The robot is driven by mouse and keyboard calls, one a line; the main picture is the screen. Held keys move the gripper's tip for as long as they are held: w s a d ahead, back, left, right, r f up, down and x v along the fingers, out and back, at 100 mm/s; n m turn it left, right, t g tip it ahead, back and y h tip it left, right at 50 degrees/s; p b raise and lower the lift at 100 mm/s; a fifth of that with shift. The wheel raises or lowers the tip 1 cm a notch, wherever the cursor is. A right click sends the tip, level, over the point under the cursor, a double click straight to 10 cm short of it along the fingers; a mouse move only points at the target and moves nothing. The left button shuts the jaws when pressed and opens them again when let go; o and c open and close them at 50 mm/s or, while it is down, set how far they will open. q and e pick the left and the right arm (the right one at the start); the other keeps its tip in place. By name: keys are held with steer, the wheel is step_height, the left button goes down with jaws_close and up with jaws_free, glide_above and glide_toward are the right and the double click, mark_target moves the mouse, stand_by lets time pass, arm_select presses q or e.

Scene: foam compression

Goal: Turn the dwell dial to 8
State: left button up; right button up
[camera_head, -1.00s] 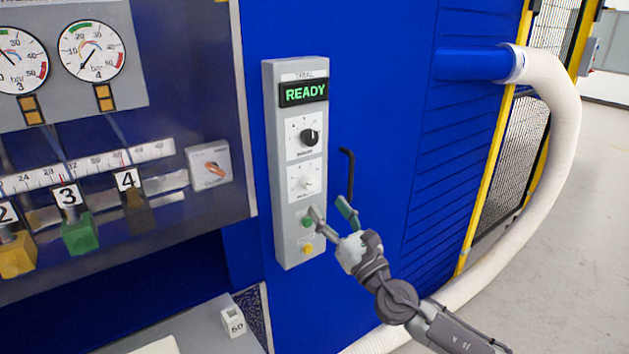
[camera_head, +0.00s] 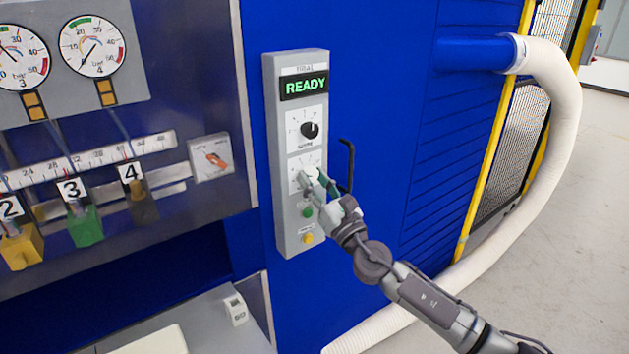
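The grey control panel (camera_head: 283,190) stands upright on the blue wall, with a lit green READY display (camera_head: 305,86). It carries an upper dial with a black knob (camera_head: 310,130) and a lower dial (camera_head: 295,163) with a pale knob (camera_head: 312,173). The labels are too small to read, so I cannot tell which is the dwell dial. My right gripper (camera_head: 315,181) is at the lower dial, its fingertips by the pale knob and partly hiding the dial face. I cannot tell whether they grip it. My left gripper is out of view.
A green button (camera_head: 307,211) and a yellow button (camera_head: 307,238) sit below the dials, close to my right gripper. A black hooked handle (camera_head: 350,165) sticks out just right of the panel. A white hose (camera_head: 565,120) curves down at the right.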

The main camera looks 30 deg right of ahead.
jaws_close()
steer(key=shift+m, duration=0.3)
